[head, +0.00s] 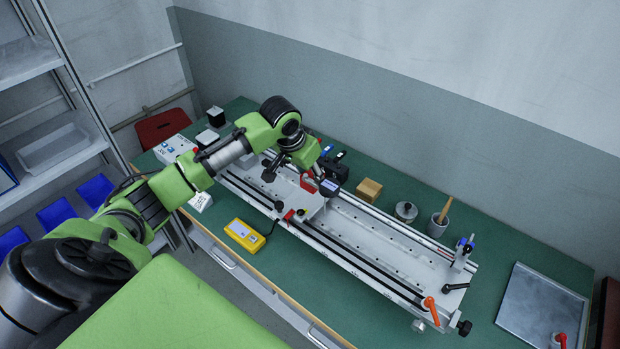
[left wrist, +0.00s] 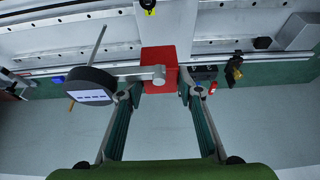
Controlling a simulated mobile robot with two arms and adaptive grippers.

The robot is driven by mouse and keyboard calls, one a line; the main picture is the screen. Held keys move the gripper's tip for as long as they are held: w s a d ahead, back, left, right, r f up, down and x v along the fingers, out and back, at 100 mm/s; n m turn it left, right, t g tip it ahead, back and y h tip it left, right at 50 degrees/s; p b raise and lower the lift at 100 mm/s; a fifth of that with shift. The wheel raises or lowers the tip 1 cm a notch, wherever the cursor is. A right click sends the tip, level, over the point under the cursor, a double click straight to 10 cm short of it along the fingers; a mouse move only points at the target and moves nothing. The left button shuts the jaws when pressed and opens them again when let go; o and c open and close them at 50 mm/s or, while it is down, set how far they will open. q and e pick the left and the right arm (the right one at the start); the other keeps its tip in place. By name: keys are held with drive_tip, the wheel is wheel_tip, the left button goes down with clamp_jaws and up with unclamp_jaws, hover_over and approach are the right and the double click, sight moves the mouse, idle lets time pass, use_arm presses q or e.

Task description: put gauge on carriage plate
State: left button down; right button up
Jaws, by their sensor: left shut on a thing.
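My left gripper (head: 309,177) is shut on the red block of the gauge, over the gantry. In the left wrist view the gripper's fingers (left wrist: 158,92) stand on either side of the red block (left wrist: 158,66). A grey arm runs from the block to the gauge's round dark head with its lit display (left wrist: 91,87); the display also shows in the head view (head: 330,187). The pale carriage plate (head: 306,208) spans the rails just below and beside the gauge. I cannot tell whether the block touches the plate. My right gripper is not in view.
The long gantry bed (head: 385,245) lies across the green bench (head: 500,235). A yellow handheld meter (head: 244,235) lies in front. Behind stand a wooden block (head: 369,190), a round tin (head: 406,211) and a grey cup (head: 437,226). A grey flat plate (head: 541,305) lies at right.

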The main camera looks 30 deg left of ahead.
use_arm(q)
drive_tip(key=shift+w+a+f, duration=0.45)
drive_tip(key=shift+w+f, duration=0.3)
drive_tip(key=shift+f, duration=0.05)
drive_tip(key=shift+w+a+f+p, duration=0.25)
drive_tip(key=shift+w+f+p, duration=0.1)
drive_tip(key=shift+f, duration=1.8)
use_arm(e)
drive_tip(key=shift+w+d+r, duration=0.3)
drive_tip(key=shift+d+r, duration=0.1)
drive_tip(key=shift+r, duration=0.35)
use_arm(q)
drive_tip(key=c, duration=1.4)
unclamp_jaws()
drive_tip(key=shift+f, duration=0.2)
drive_tip(key=shift+c, duration=0.2)
drive_tip(key=shift+s, duration=0.1)
drive_tip(key=shift+r, duration=0.15)
